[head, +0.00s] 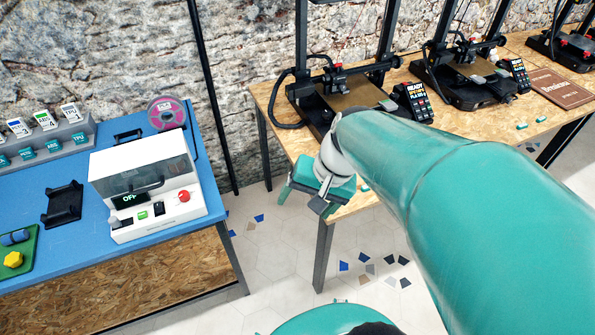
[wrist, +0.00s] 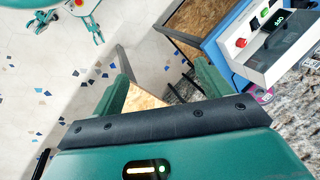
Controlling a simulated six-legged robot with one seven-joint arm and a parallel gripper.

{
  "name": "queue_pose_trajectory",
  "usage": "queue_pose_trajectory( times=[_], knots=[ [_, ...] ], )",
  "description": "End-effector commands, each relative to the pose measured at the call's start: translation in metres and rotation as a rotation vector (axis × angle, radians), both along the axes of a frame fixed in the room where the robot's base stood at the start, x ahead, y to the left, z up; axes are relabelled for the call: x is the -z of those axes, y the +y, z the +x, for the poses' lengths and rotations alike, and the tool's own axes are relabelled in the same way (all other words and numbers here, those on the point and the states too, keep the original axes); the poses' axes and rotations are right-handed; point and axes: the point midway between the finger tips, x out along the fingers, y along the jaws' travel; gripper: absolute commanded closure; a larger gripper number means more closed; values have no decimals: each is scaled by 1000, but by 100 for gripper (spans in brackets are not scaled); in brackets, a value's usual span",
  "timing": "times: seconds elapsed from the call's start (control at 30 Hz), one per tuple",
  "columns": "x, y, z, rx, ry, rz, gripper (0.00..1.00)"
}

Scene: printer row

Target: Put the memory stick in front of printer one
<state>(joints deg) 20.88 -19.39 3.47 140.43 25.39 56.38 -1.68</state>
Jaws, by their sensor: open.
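My gripper (head: 308,205) hangs open at the front left corner of the wooden table (head: 284,117), pointing down. In the wrist view its two green fingers (wrist: 160,85) stand apart, with no object visible between them. A small teal piece (head: 365,188), possibly a memory stick, lies near the table edge just right of my gripper, partly hidden by my arm. Two similar teal pieces (head: 521,126) lie farther right, before the middle printer (head: 465,75). The leftmost printer (head: 350,92) stands behind my gripper; no printer number is legible.
A blue bench (head: 60,265) at left carries a white machine (head: 150,190) reading OFF, a pink spool (head: 166,112) and a black holder (head: 62,203). A brown book (head: 560,88) lies right of the middle printer. A third printer (head: 570,45) stands far right. My arm covers the table's front.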

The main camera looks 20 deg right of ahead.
Motion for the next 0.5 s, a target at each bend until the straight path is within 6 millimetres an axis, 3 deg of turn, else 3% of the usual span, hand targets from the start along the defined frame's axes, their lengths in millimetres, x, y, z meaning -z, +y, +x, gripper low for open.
queue_pose_trajectory(
  times=[0.1,0.3,0.5],
  knots=[
    [-30,12,-13,-167,-122,-174,23],
    [-71,18,-29,-359,-305,-391,23],
    [-85,19,-33,-417,-372,-463,23]
  ],
)
